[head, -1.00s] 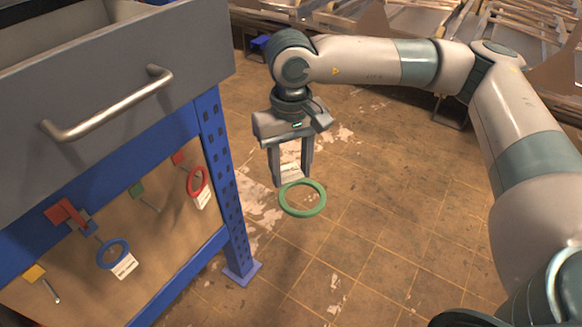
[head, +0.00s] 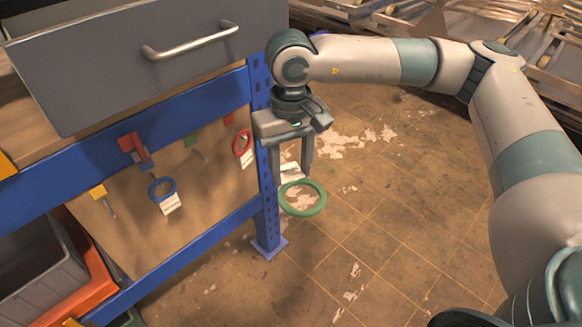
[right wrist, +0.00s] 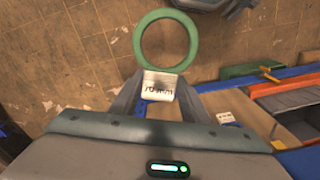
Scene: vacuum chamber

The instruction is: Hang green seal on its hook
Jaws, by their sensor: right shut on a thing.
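The green seal (head: 303,212) is a ring with a white tag (head: 290,173). My right gripper (head: 292,174) is shut on the tag, and the ring hangs out in front of the fingertips. In the right wrist view the ring (right wrist: 166,13) and its tag, printed 70 mm, (right wrist: 159,87) show between the fingers. The hook with a green marker (head: 193,141) is on the brown panel, left of the gripper and bare. My left gripper is not in view.
A red seal (head: 242,143) and a blue seal (head: 162,186) hang on the panel. A yellow-marked hook (head: 98,191) is bare. A blue post (head: 268,215) stands beside my right gripper. A grey drawer (head: 130,70) juts out above. Open floor lies right.

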